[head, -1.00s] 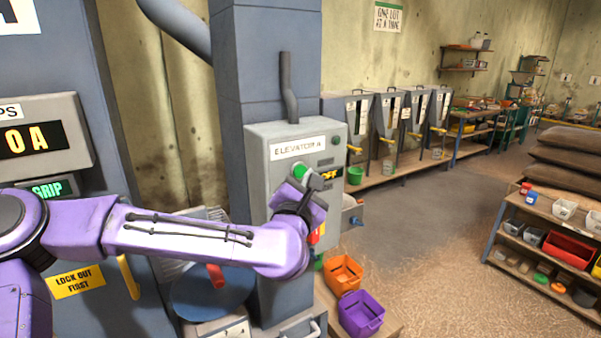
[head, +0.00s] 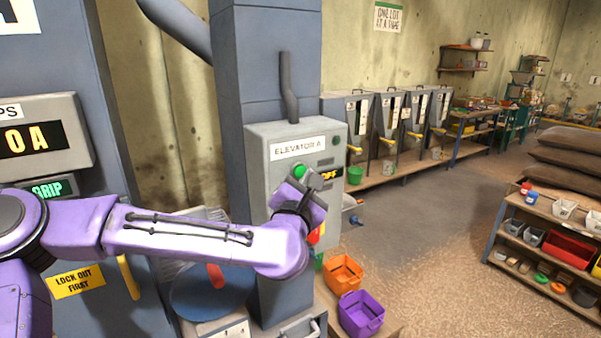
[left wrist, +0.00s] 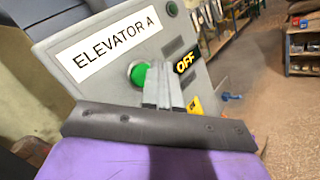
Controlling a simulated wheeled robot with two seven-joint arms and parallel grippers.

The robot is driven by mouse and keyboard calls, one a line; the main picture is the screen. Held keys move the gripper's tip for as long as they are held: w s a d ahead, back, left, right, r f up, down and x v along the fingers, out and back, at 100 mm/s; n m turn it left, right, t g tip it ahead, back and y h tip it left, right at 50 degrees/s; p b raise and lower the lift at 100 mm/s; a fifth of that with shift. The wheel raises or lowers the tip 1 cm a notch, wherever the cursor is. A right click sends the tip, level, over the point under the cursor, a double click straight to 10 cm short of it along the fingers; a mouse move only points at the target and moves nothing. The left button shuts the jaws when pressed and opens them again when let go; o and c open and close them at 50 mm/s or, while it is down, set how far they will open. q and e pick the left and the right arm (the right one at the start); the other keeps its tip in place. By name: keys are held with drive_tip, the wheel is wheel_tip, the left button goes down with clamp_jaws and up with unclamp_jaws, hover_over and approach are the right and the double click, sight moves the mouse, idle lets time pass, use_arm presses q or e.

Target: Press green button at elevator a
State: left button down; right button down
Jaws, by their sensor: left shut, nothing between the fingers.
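The grey control box labelled ELEVATOR A (head: 262,149) is mounted on the blue-grey column. Its round green button (head: 299,171) shows just beside my left gripper (head: 318,178). In the left wrist view, the green button (left wrist: 138,74) is at the left edge of my shut, empty left gripper (left wrist: 160,68), partly hidden by the fingers. I cannot tell if the fingertips touch the button. A black display with yellow OFF (left wrist: 185,62) is to the right of the fingers. My right gripper is not in view.
A red and a yellow part on the box are partly behind my left arm. An orange bin (head: 343,272) and a purple bin (head: 361,314) stand below the box. A shelf unit (head: 545,240) stands at right. The floor between is clear.

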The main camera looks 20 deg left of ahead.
use_arm(q)
drive_tip(key=shift+w+a, duration=0.2)
drive_tip(key=shift+a, duration=0.1)
drive_tip(key=shift+w+a, duration=0.3)
drive_tip(key=shift+a, duration=0.1)
idle(0.8)
drive_tip(key=shift+b, duration=0.3)
drive_tip(key=shift+s+d+b, duration=0.3)
drive_tip(key=shift+s+d, duration=0.25)
drive_tip(key=shift+d, duration=0.1)
drive_tip(key=s+d, duration=0.1)
drive_tip(key=d, duration=0.1)
drive_tip(key=s+d+b, duration=0.1)
drive_tip(key=s+d, duration=0.1)
idle(0.3)
